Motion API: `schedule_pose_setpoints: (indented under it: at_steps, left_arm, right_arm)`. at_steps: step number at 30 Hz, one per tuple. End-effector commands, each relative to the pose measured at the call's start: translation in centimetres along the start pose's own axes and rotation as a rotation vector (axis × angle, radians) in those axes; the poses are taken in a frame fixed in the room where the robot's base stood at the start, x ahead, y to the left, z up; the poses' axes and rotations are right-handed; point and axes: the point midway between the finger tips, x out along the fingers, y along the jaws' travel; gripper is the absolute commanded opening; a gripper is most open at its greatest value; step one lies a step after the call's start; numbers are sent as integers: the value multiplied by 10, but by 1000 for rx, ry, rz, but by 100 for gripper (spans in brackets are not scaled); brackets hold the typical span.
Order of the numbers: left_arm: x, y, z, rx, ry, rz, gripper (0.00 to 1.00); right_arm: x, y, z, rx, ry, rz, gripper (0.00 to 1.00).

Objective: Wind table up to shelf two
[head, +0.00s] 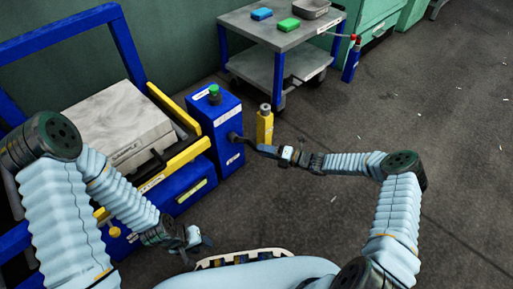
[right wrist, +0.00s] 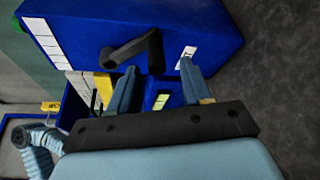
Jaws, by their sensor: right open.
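A blue box (head: 222,125) with a green button on top stands beside the press frame. A dark crank handle (right wrist: 130,48) sticks out of the box's side; it also shows in the head view (head: 248,145). My right gripper (right wrist: 158,66) is open, with its two fingers on either side of the crank's end; whether they touch it is unclear. A grey labelled block (head: 115,120) rests between yellow rails (head: 180,158) in the blue frame. My left gripper (head: 190,240) is low in front of the press, away from the crank, and its opening is unclear.
A yellow bottle (head: 265,128) stands on the floor right behind the crank. A grey cart (head: 275,30) at the back carries a blue block (head: 261,14), a green block (head: 288,24) and a grey tray (head: 312,9).

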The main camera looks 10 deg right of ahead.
Motion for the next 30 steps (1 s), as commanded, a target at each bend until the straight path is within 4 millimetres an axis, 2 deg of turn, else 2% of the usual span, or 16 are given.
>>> schedule_pose_setpoints:
  at_steps: [1, 6, 12, 16, 25, 30]
  left_arm:
    - [-5, 2, 0, 0, -1, 0, 39]
    - [-10, 4, 0, 1, -2, 0, 39]
    - [-13, 5, 0, 1, -4, 0, 39]
    - [-13, 5, 1, 1, -4, 0, 39]
    - [-14, 5, 1, 1, -4, 0, 39]
    - [-20, 7, 0, 1, -4, 0, 39]
  right_arm:
    - [-15, 2, 1, 0, -1, -3, 48]
    - [-54, 1, 0, 0, 0, -2, 48]
    - [-82, 0, -1, 0, 2, -2, 48]
    - [-88, -1, -1, 0, 2, -1, 48]
    - [-88, -1, -2, -3, 1, 0, 48]
    - [-82, 8, -12, -122, -37, 39, 48]
